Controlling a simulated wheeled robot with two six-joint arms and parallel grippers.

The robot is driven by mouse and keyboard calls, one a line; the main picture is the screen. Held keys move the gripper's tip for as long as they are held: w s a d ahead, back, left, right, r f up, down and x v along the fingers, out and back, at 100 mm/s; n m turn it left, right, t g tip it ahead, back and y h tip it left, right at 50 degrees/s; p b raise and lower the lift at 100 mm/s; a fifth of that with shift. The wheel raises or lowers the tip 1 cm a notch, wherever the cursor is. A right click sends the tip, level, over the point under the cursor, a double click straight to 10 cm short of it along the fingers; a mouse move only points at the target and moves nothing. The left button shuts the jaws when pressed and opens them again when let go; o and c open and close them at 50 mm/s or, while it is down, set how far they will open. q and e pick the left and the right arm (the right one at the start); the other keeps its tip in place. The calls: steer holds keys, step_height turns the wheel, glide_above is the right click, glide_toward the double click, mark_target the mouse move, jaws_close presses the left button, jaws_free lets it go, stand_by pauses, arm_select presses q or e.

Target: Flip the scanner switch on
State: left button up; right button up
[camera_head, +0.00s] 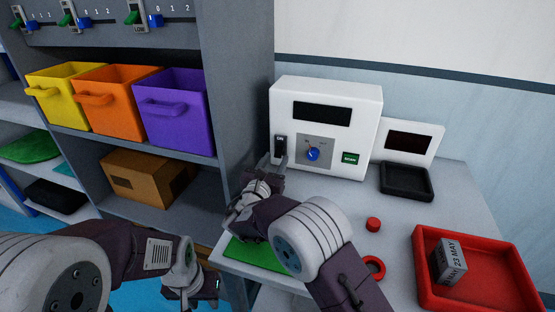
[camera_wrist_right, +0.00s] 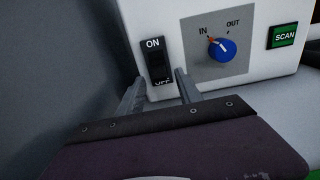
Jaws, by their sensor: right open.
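The white scanner (camera_head: 325,100) stands on the grey table against the wall. Its black switch (camera_head: 280,147), marked ON at the top and OFF at the bottom, is on the left of the front face; it also shows in the right wrist view (camera_wrist_right: 157,62). My right gripper (camera_wrist_right: 160,80) is open, one finger on each side of the switch's lower part, with nothing between them. In the head view my right gripper (camera_head: 270,163) is just below the switch. Whether it touches is unclear. My left gripper (camera_head: 205,291) hangs low at the left, beside the table; its jaws are unclear.
A blue dial (camera_head: 313,154) marked IN and OUT and a green SCAN button (camera_head: 350,158) sit right of the switch. A grey shelf (camera_head: 240,90) rises close on the left. A black tray (camera_head: 405,181), red button (camera_head: 373,224) and red tray (camera_head: 425,270) with a grey box are right.

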mark_target(278, 151)
steer(key=shift+x, duration=1.35)
jaws_close()
steer(key=shift+r+p, duration=0.25)
steer(key=shift+p, duration=0.15)
steer(key=r+g+p, duration=0.1)
steer(key=g+p, duration=0.1)
steer(key=p, duration=0.6)
steer(key=r+g+y+p, duration=0.1)
steer(key=r+g+p, duration=0.1)
steer(key=p, duration=0.6)
steer(key=shift+s+g+y, duration=0.25)
steer(key=shift+g+y, duration=0.05)
steer(key=shift+g, duration=0.2)
steer(key=g+p, duration=0.2)
steer(key=p, duration=0.6)
steer(key=g+y+p, duration=0.1)
steer(key=g+p, duration=0.1)
steer(key=p, duration=0.6)
steer(key=shift+w+r+g+y, duration=0.1)
steer(key=shift+w+g+y, duration=0.1)
steer(key=shift+g+y, duration=0.15)
steer(key=shift+f+g+p, duration=0.2)
steer(key=shift+g+p, duration=0.45)
steer(key=shift+p, duration=0.35)
jaws_free()
steer(key=shift+f, duration=0.1)
